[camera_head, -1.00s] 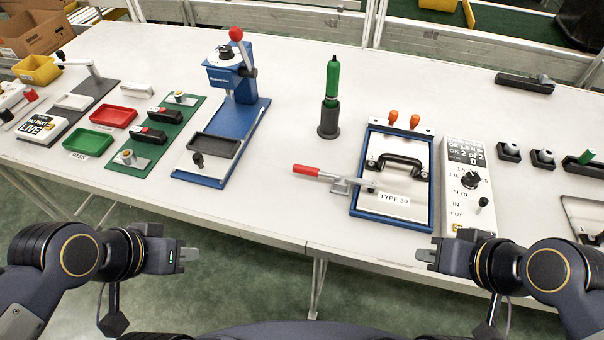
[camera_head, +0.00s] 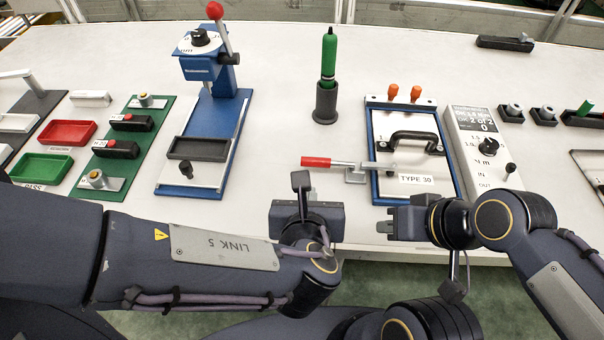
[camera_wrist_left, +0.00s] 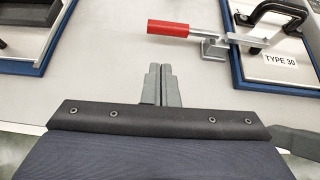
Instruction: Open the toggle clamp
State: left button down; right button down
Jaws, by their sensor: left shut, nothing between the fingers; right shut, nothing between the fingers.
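The toggle clamp (camera_head: 355,172) is mounted at the left edge of the blue-framed TYPE 30 fixture (camera_head: 408,150). Its red-tipped handle (camera_head: 316,162) lies flat and points left. In the left wrist view the red handle (camera_wrist_left: 168,28) shows ahead of my fingers and slightly right. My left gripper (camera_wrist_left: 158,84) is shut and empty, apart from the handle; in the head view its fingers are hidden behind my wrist. My right gripper (camera_head: 383,227) is shut and empty, in front of the fixture near the table's front edge, below and right of the clamp.
A green-handled screwdriver (camera_head: 327,75) stands in a dark holder behind the clamp. A blue press (camera_head: 212,110) stands left. A white control box (camera_head: 485,150) sits right of the fixture. The tabletop between press and clamp is clear.

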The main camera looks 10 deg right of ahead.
aim_at(313, 184)
pick_arm(q)
jog(key=shift+s+d+m, duration=0.15)
jog(key=shift+d+m, duration=0.15)
jog(key=shift+f, duration=0.1)
jog(key=b+x, duration=0.1)
jog(key=x, duration=0.9)
pick_arm(e)
jog(key=shift+f, duration=0.5)
pick_arm(q)
jog(key=shift+r, duration=0.25)
pick_arm(e)
jog(key=shift+r, duration=0.2)
pick_arm(q)
jog(key=shift+r+p, duration=0.2)
jog(key=shift+p, duration=0.3)
pick_arm(e)
jog(key=shift+r, duration=0.3)
